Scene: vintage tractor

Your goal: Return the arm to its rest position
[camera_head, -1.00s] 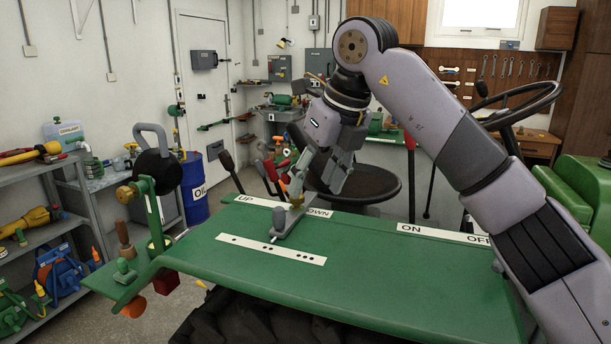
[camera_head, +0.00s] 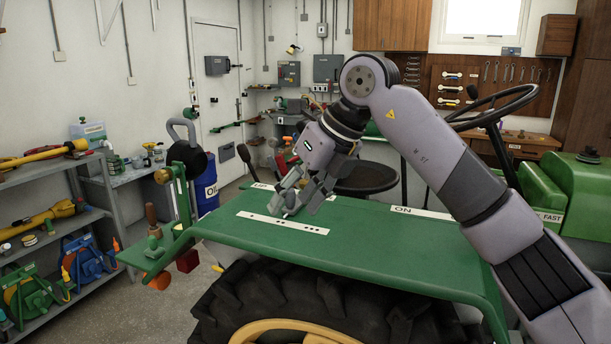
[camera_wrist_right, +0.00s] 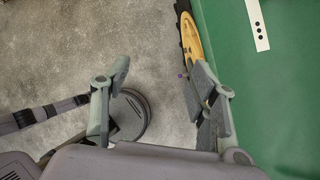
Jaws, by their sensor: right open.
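My right arm comes in from the right in the head view, bent at the elbow. Its gripper (camera_head: 290,203) hangs pointing down in front of the green fender (camera_head: 400,245) in that view. The green fender (camera_wrist_right: 275,110) lies to the right there, beside the right finger. The gripper covers part of the fender's label strip and the lever area behind it. My left gripper is in neither view.
A large black tyre (camera_head: 255,300) sits under the fender. A bracket with hanging tools (camera_head: 178,215) juts out at the fender's left end. Grey shelves (camera_head: 38,235) and a blue oil drum (camera_head: 208,185) stand left. A steering wheel (camera_head: 500,105) is at right.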

